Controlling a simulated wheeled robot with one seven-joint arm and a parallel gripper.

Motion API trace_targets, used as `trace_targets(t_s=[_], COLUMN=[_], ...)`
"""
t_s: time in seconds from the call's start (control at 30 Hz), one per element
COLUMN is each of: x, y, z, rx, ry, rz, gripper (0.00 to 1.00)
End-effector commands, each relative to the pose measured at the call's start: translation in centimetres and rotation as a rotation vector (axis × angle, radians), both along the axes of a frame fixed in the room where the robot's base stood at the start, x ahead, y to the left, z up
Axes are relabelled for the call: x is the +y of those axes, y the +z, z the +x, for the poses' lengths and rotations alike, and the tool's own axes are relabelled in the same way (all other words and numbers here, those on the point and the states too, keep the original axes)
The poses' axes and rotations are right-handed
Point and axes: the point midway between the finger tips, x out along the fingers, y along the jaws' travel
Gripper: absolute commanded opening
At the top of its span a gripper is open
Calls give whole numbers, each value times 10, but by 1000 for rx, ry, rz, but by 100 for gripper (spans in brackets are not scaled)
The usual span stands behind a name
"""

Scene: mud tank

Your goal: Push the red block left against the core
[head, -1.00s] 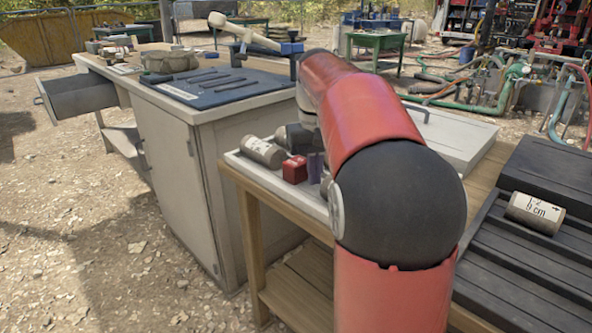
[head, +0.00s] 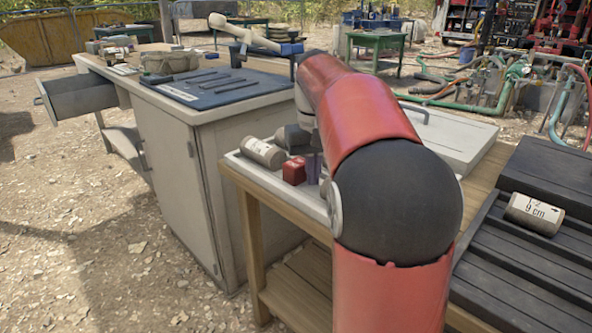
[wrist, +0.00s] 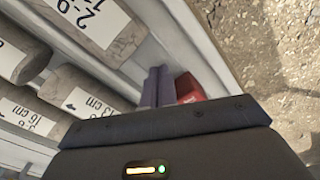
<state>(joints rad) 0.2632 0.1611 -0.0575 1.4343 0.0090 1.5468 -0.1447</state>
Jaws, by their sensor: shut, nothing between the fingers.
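The red block (head: 293,171) sits near the front edge of the pale tray on the wooden table. A grey core (head: 264,152) with a paper label lies just to its left and behind. In the wrist view the shut fingers (wrist: 156,86) stand beside the red block (wrist: 189,88), which is partly hidden by the gripper body. Whether fingers and block touch is unclear.
Several labelled cores, one of them marked 2-9 (wrist: 95,18), lie in the tray in the wrist view. The tray's rim (wrist: 192,40) runs beside the block. A cabinet (head: 170,180) stands left of the table. Another core (head: 534,213) rests on black slats at right.

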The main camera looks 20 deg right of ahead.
Motion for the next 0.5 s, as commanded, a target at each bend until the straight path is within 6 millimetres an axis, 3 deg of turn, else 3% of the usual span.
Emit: trace_targets(t_s=[0.5], x=[9], y=[2], z=[23], rx=[0], ry=[1], rz=[0], gripper=[0])
